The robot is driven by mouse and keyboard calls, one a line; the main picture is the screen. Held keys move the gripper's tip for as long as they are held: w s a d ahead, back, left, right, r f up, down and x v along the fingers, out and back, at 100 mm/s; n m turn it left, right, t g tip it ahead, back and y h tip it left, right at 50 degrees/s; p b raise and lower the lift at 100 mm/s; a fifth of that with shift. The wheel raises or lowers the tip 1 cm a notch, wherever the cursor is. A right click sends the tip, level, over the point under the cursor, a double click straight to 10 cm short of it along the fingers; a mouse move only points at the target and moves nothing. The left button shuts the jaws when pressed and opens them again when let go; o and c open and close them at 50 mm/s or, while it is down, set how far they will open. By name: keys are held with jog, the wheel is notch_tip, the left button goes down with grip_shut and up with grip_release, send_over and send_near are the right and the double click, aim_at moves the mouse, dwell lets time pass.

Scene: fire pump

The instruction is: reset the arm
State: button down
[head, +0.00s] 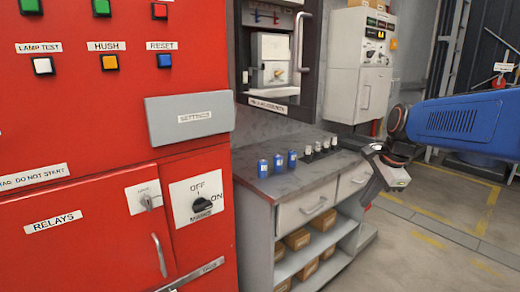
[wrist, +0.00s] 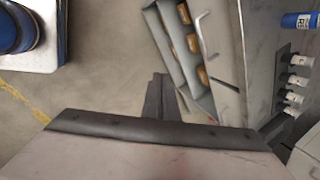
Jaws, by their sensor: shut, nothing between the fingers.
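My gripper (head: 368,203) hangs at the end of my blue arm on the right of the head view, pointing down in front of the grey workbench (head: 262,190). It looks to be beside the bench's right end, apart from it. In the wrist view the two dark fingers of my gripper (wrist: 158,80) lie together, shut, with nothing between them. Bare floor shows beyond the fingertips.
A red panel (head: 110,130) fills the left. A grey cabinet (head: 358,65) stands behind. Open floor (head: 440,215) lies right.

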jog(key=s+a+f+n, duration=0.1)
jog(key=s+f+n, duration=0.4)
jog(key=s+n, duration=0.3)
jog(key=s+f+n+t+h, duration=0.1)
jog(key=s+f+n, duration=0.3)
jog(key=s+n, duration=0.5)
jog(key=s, duration=0.8)
jog(key=shift+s+a+f, duration=0.15)
jog(key=shift+a+f, duration=0.2)
jog(key=shift+f, duration=0.05)
